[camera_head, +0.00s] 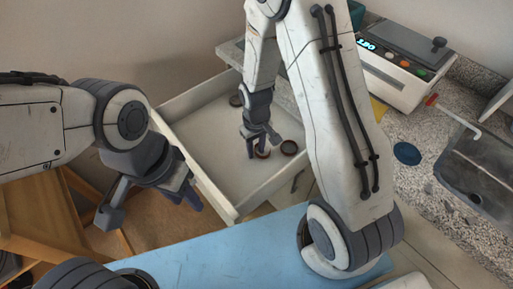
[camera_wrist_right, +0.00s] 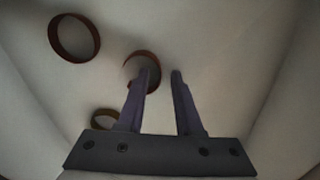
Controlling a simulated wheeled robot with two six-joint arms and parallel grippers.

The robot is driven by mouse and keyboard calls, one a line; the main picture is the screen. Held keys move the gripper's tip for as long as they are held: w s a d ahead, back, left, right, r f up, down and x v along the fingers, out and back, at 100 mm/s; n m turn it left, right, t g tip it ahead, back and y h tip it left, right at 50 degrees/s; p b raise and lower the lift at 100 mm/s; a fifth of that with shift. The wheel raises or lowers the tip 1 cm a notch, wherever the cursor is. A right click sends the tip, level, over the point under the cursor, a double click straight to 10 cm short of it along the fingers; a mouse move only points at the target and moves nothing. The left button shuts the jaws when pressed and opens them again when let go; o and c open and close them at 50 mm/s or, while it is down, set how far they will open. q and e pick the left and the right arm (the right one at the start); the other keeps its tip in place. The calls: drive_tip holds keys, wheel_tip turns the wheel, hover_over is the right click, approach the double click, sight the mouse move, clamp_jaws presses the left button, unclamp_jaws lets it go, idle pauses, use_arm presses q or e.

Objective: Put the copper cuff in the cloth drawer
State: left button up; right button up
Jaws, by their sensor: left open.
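An open white drawer (camera_head: 211,150) holds several ring-shaped cuffs. A reddish copper-coloured cuff (camera_head: 262,154) lies on the drawer floor beneath my right gripper (camera_head: 260,143). In the right wrist view, this cuff (camera_wrist_right: 142,55) is at the tip of the left finger, which covers part of it. The fingers of my right gripper (camera_wrist_right: 160,72) stand apart with a gap between them. My left gripper (camera_head: 152,208) is open and empty, outside the drawer at its near left side.
A second brown-red cuff (camera_head: 289,147) lies right of the gripper, and a dark one (camera_head: 236,100) farther back. A stone counter with a machine (camera_head: 400,65), blue disc (camera_head: 407,153) and sink (camera_head: 480,170) stands right. A blue surface (camera_head: 235,250) lies in front.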

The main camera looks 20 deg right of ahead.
drive_tip(key=shift+r, duration=0.5)
wheel_tip(320, 180, up, 11)
drive_tip(key=p, duration=0.1)
drive_tip(key=s+a+r+n, duration=0.1)
drive_tip(key=s+a+r, duration=0.2)
drive_tip(key=s, duration=0.3)
drive_tip(key=s+a+r+n, duration=0.2)
drive_tip(key=s+a+r, duration=0.1)
drive_tip(key=s, duration=0.4)
drive_tip(key=s+a+r+n+y, duration=0.1)
drive_tip(key=s+a+r, duration=0.2)
drive_tip(key=s, duration=0.3)
drive_tip(key=shift+s+a+r+n, duration=0.15)
drive_tip(key=shift+a+r+n, duration=0.2)
drive_tip(key=shift+a, duration=0.25)
